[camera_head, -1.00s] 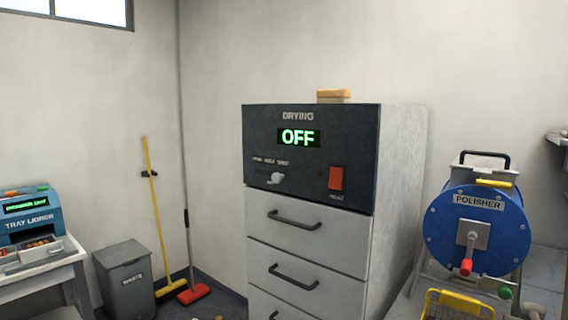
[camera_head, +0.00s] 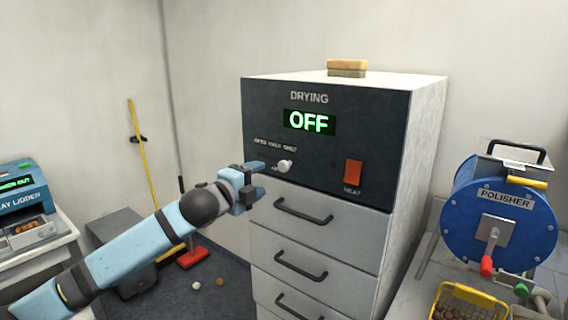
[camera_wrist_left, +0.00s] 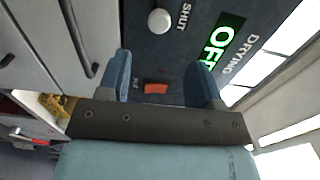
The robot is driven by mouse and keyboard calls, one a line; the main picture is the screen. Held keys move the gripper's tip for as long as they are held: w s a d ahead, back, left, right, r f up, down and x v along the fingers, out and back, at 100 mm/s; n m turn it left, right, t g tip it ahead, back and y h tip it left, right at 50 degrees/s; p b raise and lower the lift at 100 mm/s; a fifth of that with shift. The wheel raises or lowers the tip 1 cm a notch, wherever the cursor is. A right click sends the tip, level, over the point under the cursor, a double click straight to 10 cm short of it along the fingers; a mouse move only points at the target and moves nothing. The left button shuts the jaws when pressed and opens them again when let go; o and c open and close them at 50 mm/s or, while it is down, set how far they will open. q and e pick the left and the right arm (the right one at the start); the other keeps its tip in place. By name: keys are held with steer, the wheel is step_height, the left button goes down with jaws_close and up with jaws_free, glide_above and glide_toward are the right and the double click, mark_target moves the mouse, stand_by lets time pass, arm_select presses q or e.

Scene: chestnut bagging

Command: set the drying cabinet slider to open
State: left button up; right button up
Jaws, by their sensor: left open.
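The drying cabinet (camera_head: 345,170) has a dark top panel with a green "OFF" display (camera_head: 309,122). Its slider (camera_head: 285,166) is a pale round knob at the right end of a row of small labels, below the "SHUT" label. The knob also shows in the left wrist view (camera_wrist_left: 159,21), close to the word "SHUT". My left gripper (camera_head: 257,181) is open and empty, just left of the knob and apart from it. In the left wrist view its two blue fingers (camera_wrist_left: 161,80) stand apart before the panel. My right gripper is out of view.
A red heat switch (camera_head: 353,173) sits on the panel right of the slider. Drawers with dark handles (camera_head: 303,210) lie below. A blue polisher (camera_head: 505,215) and a yellow basket (camera_head: 468,300) stand at the right. A grey bin (camera_head: 120,235) stands at the left.

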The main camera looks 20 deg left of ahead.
mark_target(282, 167)
arm_select(q)
steer(key=p+x, duration=0.1)
steer(key=x, duration=0.8)
steer(key=shift+w+d, duration=0.1)
steer(key=shift+w, duration=0.25)
steer(key=shift+w+d+f+p, duration=0.15)
steer(key=shift+w+p, duration=0.15)
steer(key=shift+w, duration=0.2)
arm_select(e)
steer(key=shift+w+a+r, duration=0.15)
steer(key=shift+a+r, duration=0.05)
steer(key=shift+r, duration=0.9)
